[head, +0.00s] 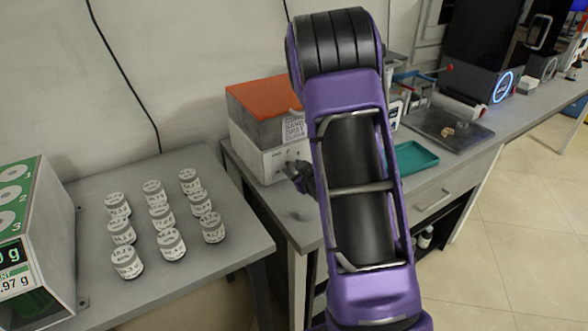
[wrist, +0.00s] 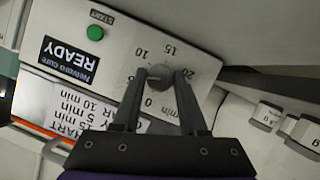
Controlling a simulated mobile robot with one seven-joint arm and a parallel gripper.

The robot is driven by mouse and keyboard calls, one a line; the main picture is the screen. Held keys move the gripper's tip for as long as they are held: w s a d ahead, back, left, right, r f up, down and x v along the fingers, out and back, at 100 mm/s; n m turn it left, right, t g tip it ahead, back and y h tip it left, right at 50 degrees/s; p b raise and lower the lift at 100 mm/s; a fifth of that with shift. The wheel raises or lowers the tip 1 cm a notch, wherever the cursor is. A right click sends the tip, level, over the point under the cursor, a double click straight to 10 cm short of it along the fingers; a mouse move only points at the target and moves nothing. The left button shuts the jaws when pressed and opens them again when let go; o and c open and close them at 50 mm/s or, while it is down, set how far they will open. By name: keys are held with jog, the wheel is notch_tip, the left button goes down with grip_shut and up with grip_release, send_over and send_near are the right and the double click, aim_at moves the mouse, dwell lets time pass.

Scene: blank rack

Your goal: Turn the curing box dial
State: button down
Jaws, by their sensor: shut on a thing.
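The curing box (head: 262,135) is a pale box with an orange top, standing on the grey bench behind my arm in the head view. Its front panel (wrist: 118,40) fills much of the wrist view, with a READY display (wrist: 70,58) and a green START button (wrist: 95,32). The grey round dial (wrist: 160,90) sits amid a scale marked 0 to 20 min. My gripper (wrist: 160,76) is shut on the dial, one finger on each side. In the head view my gripper (head: 299,178) is at the box's front, mostly hidden by my arm. The dial's exact setting is unclear.
Several labelled jars (head: 161,218) stand in rows on the left table (head: 215,255), beside a green-and-white scale box (head: 30,235). A teal tray (head: 415,158) and a dark machine (head: 485,50) are on the bench to the right. Open floor lies at far right.

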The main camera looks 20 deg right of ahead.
jog(key=m, duration=0.1)
jog(key=m+y+p, duration=0.2)
jog(key=shift+d+r+g, duration=0.2)
jog(key=shift+d+g, duration=0.05)
jog(key=shift+g, duration=0.05)
jog(key=shift+f+m+y+p, duration=0.2)
jog(key=shift+m+y+p, duration=1)
jog(key=shift+m+p, duration=0.55)
jog(key=shift+c, duration=2.3)
grip_release()
jog(key=p+v, duration=0.1)
jog(key=v, duration=1.6)
jog(key=shift+d, duration=0.15)
